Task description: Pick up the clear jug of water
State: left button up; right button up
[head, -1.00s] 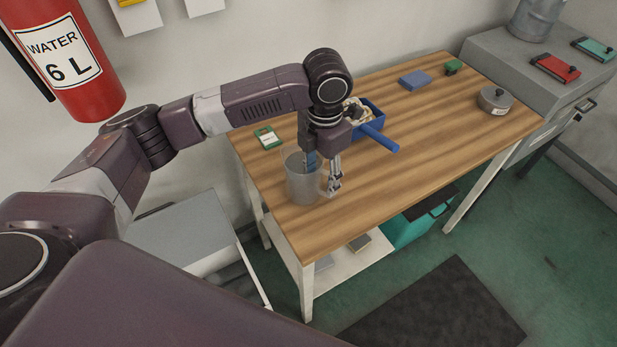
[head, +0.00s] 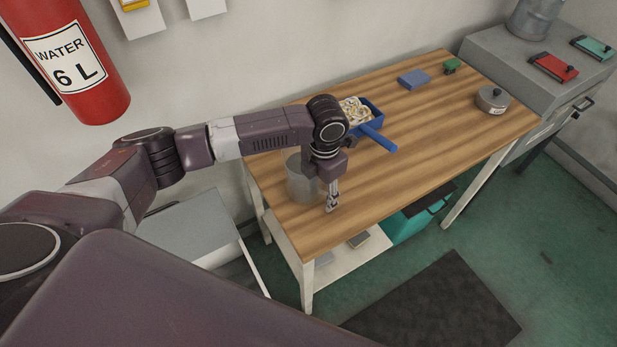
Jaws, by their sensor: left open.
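A clear, greyish jug (head: 301,181) stands upright near the left front corner of the wooden table (head: 420,130). My left gripper (head: 331,203) points down close beside the jug's right side, with its tips low near the tabletop. The gripper is open and no object shows held in it. Its wrist hides part of the jug's right edge, and I cannot tell whether a finger touches the wall. The water level inside is not clear. My right gripper is not in view.
A blue tray (head: 376,108) of tangled pieces with a blue roller (head: 377,138) lies behind the gripper. A blue block (head: 414,79), green item (head: 450,66) and grey round tin (head: 494,100) sit farther back. The table's front right is clear.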

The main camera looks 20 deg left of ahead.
pick_arm(q)
jog(key=c, duration=1)
grip_shut()
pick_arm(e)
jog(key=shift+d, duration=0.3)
pick_arm(q)
jog(key=shift+w+r, duration=0.15)
jog(key=shift+r, duration=0.05)
